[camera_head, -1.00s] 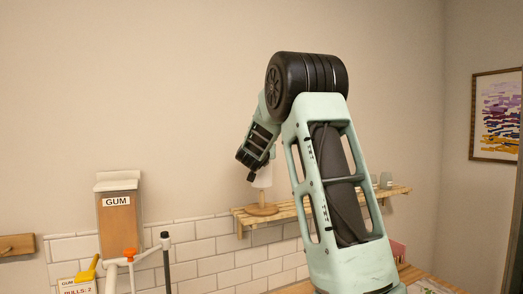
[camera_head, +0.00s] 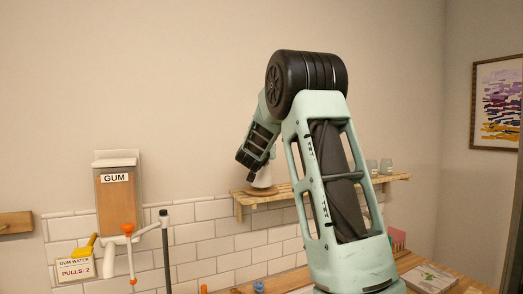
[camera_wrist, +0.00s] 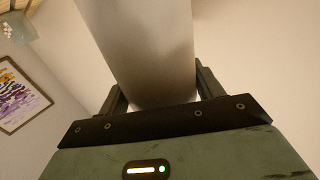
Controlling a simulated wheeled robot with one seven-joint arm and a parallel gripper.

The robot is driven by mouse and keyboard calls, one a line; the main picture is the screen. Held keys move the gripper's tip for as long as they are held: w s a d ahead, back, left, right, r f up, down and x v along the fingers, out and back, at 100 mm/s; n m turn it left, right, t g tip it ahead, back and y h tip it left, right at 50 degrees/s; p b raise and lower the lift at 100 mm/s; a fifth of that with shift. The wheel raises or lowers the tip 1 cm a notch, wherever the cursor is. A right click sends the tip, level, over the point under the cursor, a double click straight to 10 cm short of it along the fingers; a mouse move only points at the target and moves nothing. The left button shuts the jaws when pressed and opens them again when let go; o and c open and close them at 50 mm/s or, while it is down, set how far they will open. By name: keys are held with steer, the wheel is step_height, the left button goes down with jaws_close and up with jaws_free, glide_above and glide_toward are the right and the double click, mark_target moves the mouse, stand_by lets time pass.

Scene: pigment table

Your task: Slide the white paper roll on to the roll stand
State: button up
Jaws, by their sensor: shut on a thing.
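The white paper roll (camera_head: 263,178) is upright above the left end of the wall shelf. The wrist view shows it large and close, as a pale cylinder (camera_wrist: 140,50) between the fingers. My gripper (camera_head: 255,164) is shut on it, with a dark finger on each side in the wrist view (camera_wrist: 160,92). The round wooden base of the roll stand (camera_head: 262,191) shows just under the roll. The stand's post is hidden; the roll seems to be around it. I cannot tell whether the roll touches the base.
The wooden shelf (camera_head: 290,196) carries glass jars (camera_head: 379,166) at its right. A gum dispenser (camera_head: 117,192) and a sign (camera_head: 76,270) stand at the left. A worktop with a booklet (camera_head: 429,277) lies below. My arm covers the middle of the shelf.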

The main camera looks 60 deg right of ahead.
steer(key=o, duration=1.3)
steer(key=shift+o, duration=0.2)
steer(key=b+v, duration=0.5)
steer(key=v, duration=1.2)
steer(key=shift+a, duration=0.25)
steer(key=shift+f, duration=0.15)
